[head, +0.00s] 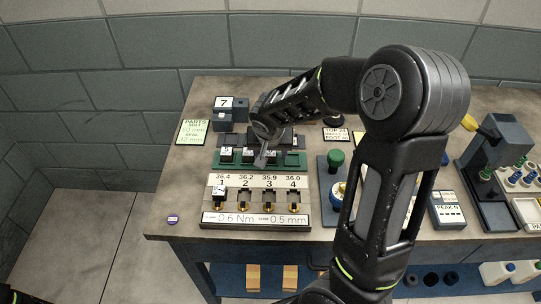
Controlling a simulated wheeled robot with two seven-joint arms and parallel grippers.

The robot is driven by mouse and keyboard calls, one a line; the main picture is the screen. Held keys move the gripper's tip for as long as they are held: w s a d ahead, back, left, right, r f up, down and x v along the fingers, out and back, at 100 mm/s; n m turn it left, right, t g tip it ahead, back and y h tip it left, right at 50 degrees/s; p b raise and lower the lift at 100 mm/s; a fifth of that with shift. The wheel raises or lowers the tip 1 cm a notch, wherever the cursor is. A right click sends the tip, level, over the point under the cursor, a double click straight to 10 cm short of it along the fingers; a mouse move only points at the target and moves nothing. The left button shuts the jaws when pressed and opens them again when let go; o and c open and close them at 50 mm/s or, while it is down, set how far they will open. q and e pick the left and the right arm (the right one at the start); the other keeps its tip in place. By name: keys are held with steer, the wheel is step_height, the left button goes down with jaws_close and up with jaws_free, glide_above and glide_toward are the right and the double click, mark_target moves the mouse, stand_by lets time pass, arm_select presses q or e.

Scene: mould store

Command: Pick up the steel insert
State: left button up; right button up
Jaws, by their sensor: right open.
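My right gripper (262,158) reaches over a green rack (292,160) at the middle of the bench, its fingers pointing down at the rack; it is open. Small dark blocks with white number tags sit in the rack, one of them a block (226,152) left of the gripper. The gripper hides part of the rack, and I cannot tell whether its fingers touch a block. No piece is clearly recognisable as the steel insert at this size. My left gripper is not in view.
In front of the rack is a fixture board (258,181) with numbered slots; slot 1 holds a tagged block (219,191). Behind stands a grey block tagged 7 (231,103). A green knob (336,157) and a dark press (490,150) stand to the right. The bench's left front is mostly clear.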

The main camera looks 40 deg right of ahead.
steer(key=shift+c, duration=0.4)
jaws_close()
